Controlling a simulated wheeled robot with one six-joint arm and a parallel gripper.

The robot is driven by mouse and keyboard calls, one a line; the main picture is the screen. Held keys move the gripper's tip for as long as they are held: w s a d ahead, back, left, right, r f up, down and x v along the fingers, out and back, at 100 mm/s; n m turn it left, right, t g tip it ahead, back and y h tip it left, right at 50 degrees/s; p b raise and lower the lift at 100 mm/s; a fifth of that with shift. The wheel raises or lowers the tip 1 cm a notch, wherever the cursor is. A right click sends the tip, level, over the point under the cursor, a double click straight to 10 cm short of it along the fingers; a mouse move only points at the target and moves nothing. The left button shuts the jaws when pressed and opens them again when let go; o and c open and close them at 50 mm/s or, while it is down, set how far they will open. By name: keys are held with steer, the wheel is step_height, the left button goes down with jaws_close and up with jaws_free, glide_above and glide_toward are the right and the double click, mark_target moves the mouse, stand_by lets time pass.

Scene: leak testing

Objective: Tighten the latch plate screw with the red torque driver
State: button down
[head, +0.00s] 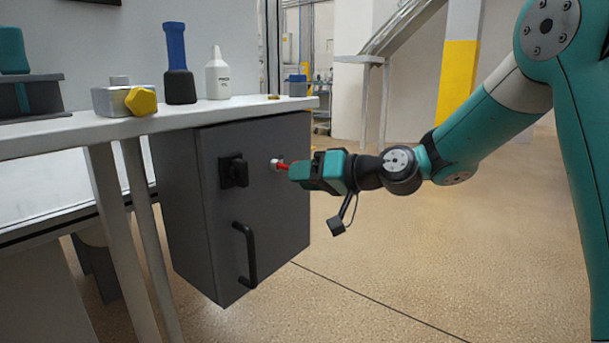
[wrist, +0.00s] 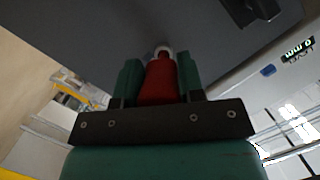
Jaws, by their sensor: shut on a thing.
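My gripper (head: 300,170) is shut on the red torque driver (head: 283,166), which points at the front of the dark grey cabinet (head: 280,215). In the wrist view the red driver (wrist: 160,80) sits between the two green fingers of my gripper (wrist: 160,85). Its far end meets a small pale round part, the latch plate screw area (head: 274,163), on the cabinet face; this also shows in the wrist view (wrist: 163,50). I cannot tell whether the tip is seated in the screw, as the driver covers it.
The cabinet has a black latch knob (head: 234,172) and a black handle (head: 245,255) left of my gripper. The white bench top (head: 60,133) above holds a blue-black tool (head: 177,65), a white bottle (head: 217,75) and a yellow-knobbed metal block (head: 125,100). The floor at right is clear.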

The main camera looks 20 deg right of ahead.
stand_by(0.5)
steer(key=shift+a+r+m+y+p, duration=0.1)
steer(key=shift+m+y+p, duration=0.2)
steer(key=shift+m+p, duration=0.55)
steer(key=shift+m, duration=0.25)
steer(key=shift+m+y+p, duration=0.5)
steer(key=shift+m+p, duration=0.05)
steer(key=shift+m, duration=0.35)
steer(key=shift+r+m+p, duration=0.15)
steer(key=shift+m+p, duration=0.2)
steer(key=shift+m, duration=0.05)
steer(key=shift+m+y+p, duration=0.3)
steer(key=shift+m, duration=0.6)
